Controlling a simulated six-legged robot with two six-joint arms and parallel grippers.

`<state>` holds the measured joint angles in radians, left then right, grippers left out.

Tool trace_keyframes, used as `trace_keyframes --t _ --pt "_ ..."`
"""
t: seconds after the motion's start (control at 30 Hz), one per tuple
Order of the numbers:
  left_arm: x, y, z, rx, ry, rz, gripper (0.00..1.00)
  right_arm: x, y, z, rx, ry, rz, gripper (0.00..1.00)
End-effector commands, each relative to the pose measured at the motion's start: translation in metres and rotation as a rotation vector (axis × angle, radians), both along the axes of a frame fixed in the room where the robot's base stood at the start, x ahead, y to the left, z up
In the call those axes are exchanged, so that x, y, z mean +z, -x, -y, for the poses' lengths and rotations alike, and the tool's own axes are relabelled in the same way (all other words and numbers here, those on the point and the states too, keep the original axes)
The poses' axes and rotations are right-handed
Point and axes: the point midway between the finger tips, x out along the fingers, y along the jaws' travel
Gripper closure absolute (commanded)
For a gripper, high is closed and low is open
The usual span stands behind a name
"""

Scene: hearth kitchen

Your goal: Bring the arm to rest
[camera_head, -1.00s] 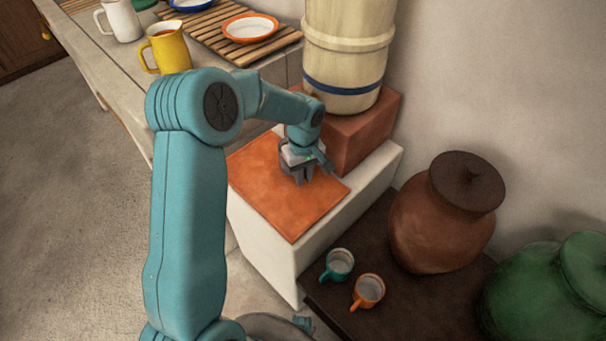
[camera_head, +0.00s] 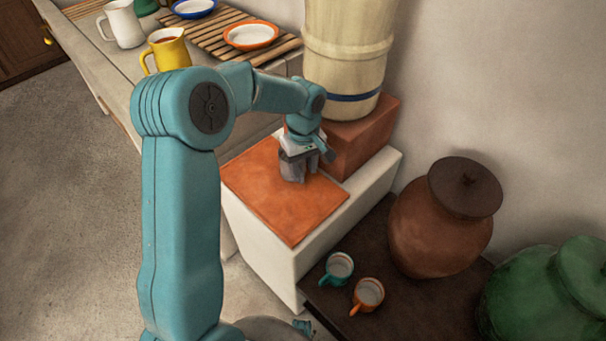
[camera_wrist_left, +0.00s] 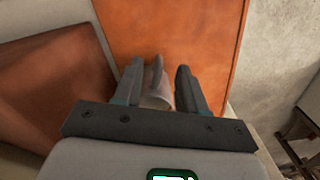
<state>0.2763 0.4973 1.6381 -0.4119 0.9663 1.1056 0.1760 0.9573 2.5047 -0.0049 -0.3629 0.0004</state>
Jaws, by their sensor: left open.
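My left gripper (camera_head: 293,178) is over the orange tile (camera_head: 270,212) on the white block, pointing down. It also shows in the wrist view (camera_wrist_left: 160,78), with its two dark fingers spread apart. A small pale grey thing, perhaps a mug with a dark grey handle (camera_wrist_left: 157,96), shows between the fingers in the wrist view. The gripper hides most of it in the head view, and I cannot tell whether a finger touches it. My right gripper is not in view.
A terracotta block (camera_head: 360,142) bearing a cream barrel (camera_head: 348,60) stands close behind the gripper. A teal mug (camera_head: 338,268), an orange mug (camera_head: 367,294), a brown jar (camera_head: 440,228) and a green jar (camera_head: 545,290) are on the right. A yellow jug (camera_head: 166,52) stands back left.

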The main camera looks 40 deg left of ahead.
Motion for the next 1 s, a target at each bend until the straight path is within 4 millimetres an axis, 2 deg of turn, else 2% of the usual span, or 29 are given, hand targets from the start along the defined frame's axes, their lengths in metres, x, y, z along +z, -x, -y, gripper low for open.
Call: trace_keyframes --t 0.1,0.23,1.0 --pt "0.017 -0.001 0.000 -0.001 0.000 0.001 0.59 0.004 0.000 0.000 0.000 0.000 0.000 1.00" --pt "0.024 0.000 0.000 -0.001 0.000 0.000 0.59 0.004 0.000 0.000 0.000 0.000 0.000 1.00" --pt "0.024 0.001 0.000 -0.001 0.000 -0.001 0.59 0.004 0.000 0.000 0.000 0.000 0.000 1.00"
